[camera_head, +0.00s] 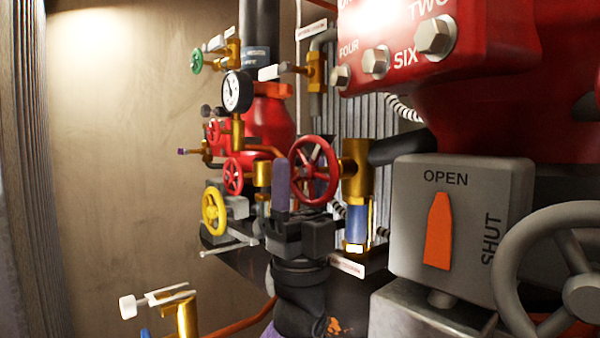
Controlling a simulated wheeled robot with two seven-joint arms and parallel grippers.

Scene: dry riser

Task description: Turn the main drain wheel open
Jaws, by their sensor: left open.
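A large red spoked wheel (329,172) stands upright on a brass valve body (357,172), near the middle of the view. A small white tag (347,266) hangs below it, but its words are too small to read, so I cannot confirm that this is the main drain wheel. My left gripper (293,168) points upward at the left side of this wheel, with its purple-grey fingers apart. The fingers overlap the wheel's left rim in the picture; I cannot tell whether they touch it. My right gripper is not in view.
A yellow wheel (213,212), smaller red wheels (232,177) and a pressure gauge (237,91) crowd the left. A grey OPEN/SHUT indicator box (461,220), a grey handwheel (512,265) and a red manifold (475,45) fill the right. The space before the left wall is freer.

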